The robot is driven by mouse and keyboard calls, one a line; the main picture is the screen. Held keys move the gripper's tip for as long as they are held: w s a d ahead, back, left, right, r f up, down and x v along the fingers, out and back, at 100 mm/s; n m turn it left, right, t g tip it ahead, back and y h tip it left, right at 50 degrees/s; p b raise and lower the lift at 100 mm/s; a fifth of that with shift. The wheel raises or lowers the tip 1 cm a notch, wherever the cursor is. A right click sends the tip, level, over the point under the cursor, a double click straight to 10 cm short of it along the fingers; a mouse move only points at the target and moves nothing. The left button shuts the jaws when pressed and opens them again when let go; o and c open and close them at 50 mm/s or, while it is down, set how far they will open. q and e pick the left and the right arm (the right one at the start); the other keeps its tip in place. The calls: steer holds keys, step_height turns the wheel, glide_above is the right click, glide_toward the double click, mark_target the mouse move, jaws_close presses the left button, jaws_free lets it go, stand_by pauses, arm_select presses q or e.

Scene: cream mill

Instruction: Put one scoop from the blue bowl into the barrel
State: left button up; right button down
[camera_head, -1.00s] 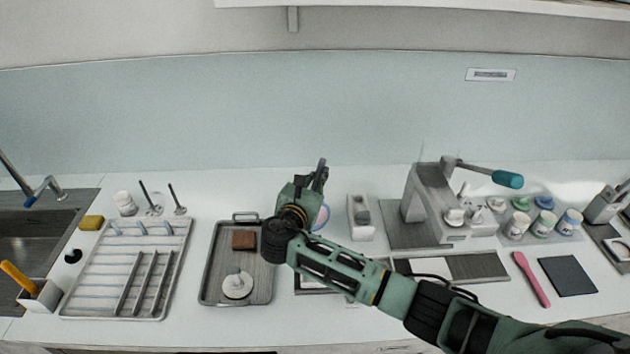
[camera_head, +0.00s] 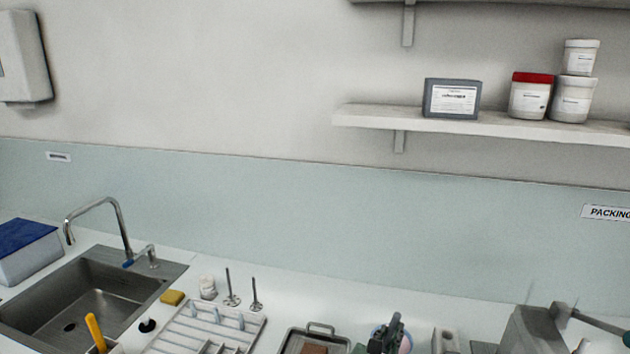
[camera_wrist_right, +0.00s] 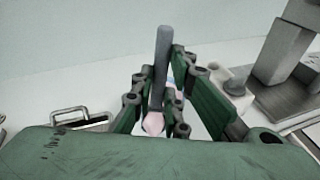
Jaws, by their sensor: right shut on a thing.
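My right gripper (camera_head: 391,334) is at the bottom edge of the head view, mostly cut off. In the right wrist view, the gripper (camera_wrist_right: 160,85) is shut on an upright tool with a dark grey handle (camera_wrist_right: 162,55) and a pale pink end (camera_wrist_right: 153,124). I cannot tell for certain that this tool is the scoop. A round thing with a bluish rim and pink inside, likely the blue bowl (camera_head: 407,345), shows partly behind the gripper in the head view. I cannot pick out the barrel. My left gripper is not in view.
A metal tray (camera_head: 318,333) lies left of the gripper, and a grey machine (camera_head: 535,332) stands to the right. Further left are a drying rack (camera_head: 190,338) and a sink (camera_head: 95,298). A wall shelf (camera_head: 480,122) holds a box and several tubs.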

steer(key=s+d+r+b, duration=0.1)
steer(key=s+b, duration=0.1)
steer(key=s, duration=0.8)
steer(key=s+d+r+b, duration=0.1)
steer(key=s+b, duration=0.2)
steer(key=s, duration=0.7)
steer(key=shift+d+r+b, duration=0.25)
steer(key=shift+d+b, duration=0.05)
steer(key=shift+b, duration=0.05)
steer(key=shift+w+a, duration=0.1)
steer(key=shift+w, duration=0.05)
